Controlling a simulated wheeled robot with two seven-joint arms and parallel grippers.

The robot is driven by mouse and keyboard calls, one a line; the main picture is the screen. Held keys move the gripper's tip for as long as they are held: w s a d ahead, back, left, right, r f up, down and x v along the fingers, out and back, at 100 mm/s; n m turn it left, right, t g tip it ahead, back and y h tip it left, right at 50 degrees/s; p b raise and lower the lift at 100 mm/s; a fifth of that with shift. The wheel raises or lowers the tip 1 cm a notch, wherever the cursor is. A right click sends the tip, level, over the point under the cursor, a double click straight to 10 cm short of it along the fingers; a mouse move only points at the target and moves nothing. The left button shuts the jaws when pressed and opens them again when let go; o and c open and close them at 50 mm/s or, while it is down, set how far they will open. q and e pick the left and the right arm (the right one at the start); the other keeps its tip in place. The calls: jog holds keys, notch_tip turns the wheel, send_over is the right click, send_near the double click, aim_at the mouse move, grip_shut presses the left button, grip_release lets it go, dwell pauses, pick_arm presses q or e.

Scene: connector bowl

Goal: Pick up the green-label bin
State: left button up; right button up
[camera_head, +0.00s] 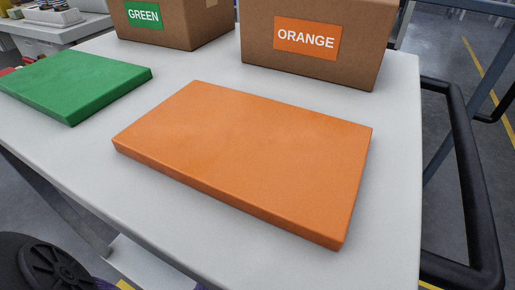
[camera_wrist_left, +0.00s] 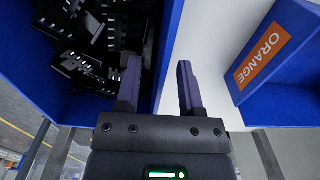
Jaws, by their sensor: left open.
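In the left wrist view, a blue bin (camera_wrist_left: 172,25) holding several black slotted parts (camera_wrist_left: 90,60) fills the left side. No label shows on it, so I cannot tell if it is the green-label bin. My left gripper (camera_wrist_left: 159,65) is open with dark purple fingers. In the picture, one finger lies over the bin's inside and the other over the white surface outside, with the bin's wall between them. I cannot tell whether they touch it. A second blue bin (camera_wrist_left: 290,88) with an ORANGE label (camera_wrist_left: 260,54) stands to the right. My right gripper is not in view.
In the head view, cardboard boxes labelled GREEN (camera_head: 180,25) and ORANGE (camera_head: 345,72) stand at the back of a white table (camera_head: 395,180). A flat green slab (camera_head: 75,82) and a flat orange slab (camera_head: 250,150) lie in front. A black rail (camera_head: 470,180) runs at the right.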

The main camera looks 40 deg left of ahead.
pick_arm(q)
grip_shut()
dwell(1.3)
